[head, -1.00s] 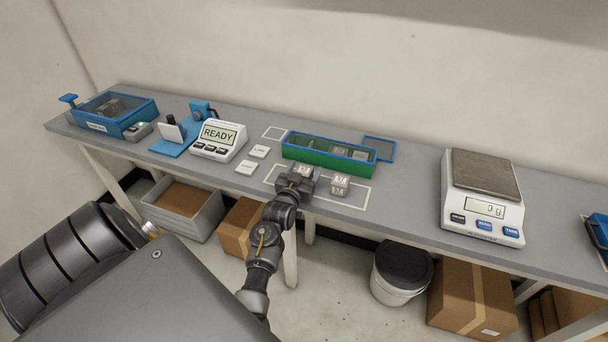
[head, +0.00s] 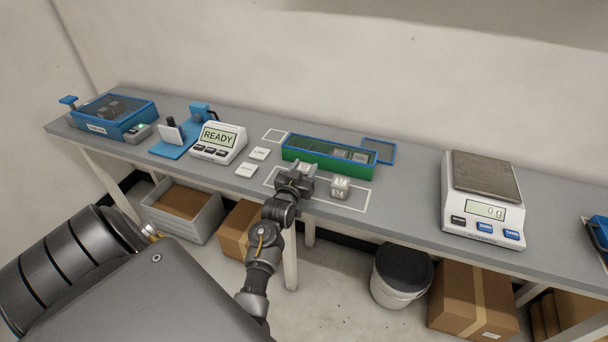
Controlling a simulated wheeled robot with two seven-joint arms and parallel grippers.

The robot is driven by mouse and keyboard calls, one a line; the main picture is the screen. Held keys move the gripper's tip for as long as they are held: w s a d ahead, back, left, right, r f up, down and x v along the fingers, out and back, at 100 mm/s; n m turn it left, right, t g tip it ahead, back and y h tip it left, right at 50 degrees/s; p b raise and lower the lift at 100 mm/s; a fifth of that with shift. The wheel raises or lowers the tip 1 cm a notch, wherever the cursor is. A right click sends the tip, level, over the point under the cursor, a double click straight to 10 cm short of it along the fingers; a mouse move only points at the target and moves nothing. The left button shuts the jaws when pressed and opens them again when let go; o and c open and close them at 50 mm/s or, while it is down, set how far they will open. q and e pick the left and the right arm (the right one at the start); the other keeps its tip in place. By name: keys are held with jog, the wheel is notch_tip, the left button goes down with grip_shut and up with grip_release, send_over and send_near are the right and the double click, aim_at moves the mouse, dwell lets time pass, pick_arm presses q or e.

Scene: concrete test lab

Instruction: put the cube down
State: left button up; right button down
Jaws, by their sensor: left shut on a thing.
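My left gripper (head: 303,178) is over the bench, inside the left part of a white outlined rectangle. It is shut on a pale grey cube (head: 304,167), which is mostly hidden by the fingers. I cannot tell whether this cube touches the bench top. A second grey cube with dark print (head: 340,188) stands on the bench just right of the gripper, inside the same outline. My right gripper is not in view.
Behind the gripper is a green, blue-rimmed box (head: 312,160) holding grey cubes. White tiles (head: 247,170) and a display reading READY (head: 218,138) are to the left. A scale (head: 484,211) reading 0 g stands right. Bench (head: 408,197) between is clear.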

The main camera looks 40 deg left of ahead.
aim_at(303, 168)
pick_arm(q)
notch_tip(303, 168, up, 8)
jog(key=shift+r+b, duration=0.1)
jog(key=shift+b, duration=0.3)
jog(key=shift+s+a, duration=0.1)
jog(key=shift+a, duration=0.05)
jog(key=s+d+r+m+h, duration=0.1)
jog(key=s+d+h, duration=0.1)
jog(key=d, duration=0.6)
jog(key=s+d+r+m+h, duration=0.1)
jog(key=s+d+r+h, duration=0.1)
jog(key=s+d, duration=0.3)
jog(key=s+d+r+m+t+h, duration=0.1)
jog(key=s+d, duration=0.3)
jog(key=d, duration=0.6)
jog(key=shift+s+d+r+m+h, duration=0.15)
jog(key=shift+d+m+h, duration=0.2)
jog(key=shift+m+h, duration=0.05)
